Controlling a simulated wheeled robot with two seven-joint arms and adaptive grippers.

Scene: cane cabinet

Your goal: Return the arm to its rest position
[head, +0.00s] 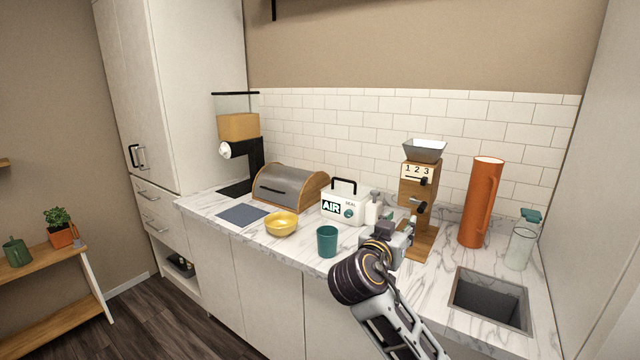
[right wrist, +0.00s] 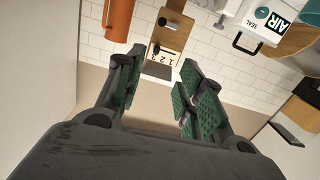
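My right arm comes in from the bottom of the head view, and its gripper (head: 392,238) is above the front of the marble counter (head: 310,255). In the right wrist view the two green-padded fingers (right wrist: 157,85) stand apart with nothing between them. The wooden grinder with the 1 2 3 label (head: 418,185) stands behind the gripper, and it shows beyond the fingers in the wrist view (right wrist: 168,48). My left gripper is not in view.
A teal cup (head: 327,241) is left of the gripper, with a yellow bowl (head: 282,223) farther left. The white AIR SEAL box (head: 345,207) is behind the cup. An orange pitcher (head: 481,203), a glass bottle (head: 521,247) and the sink (head: 490,298) are to the right.

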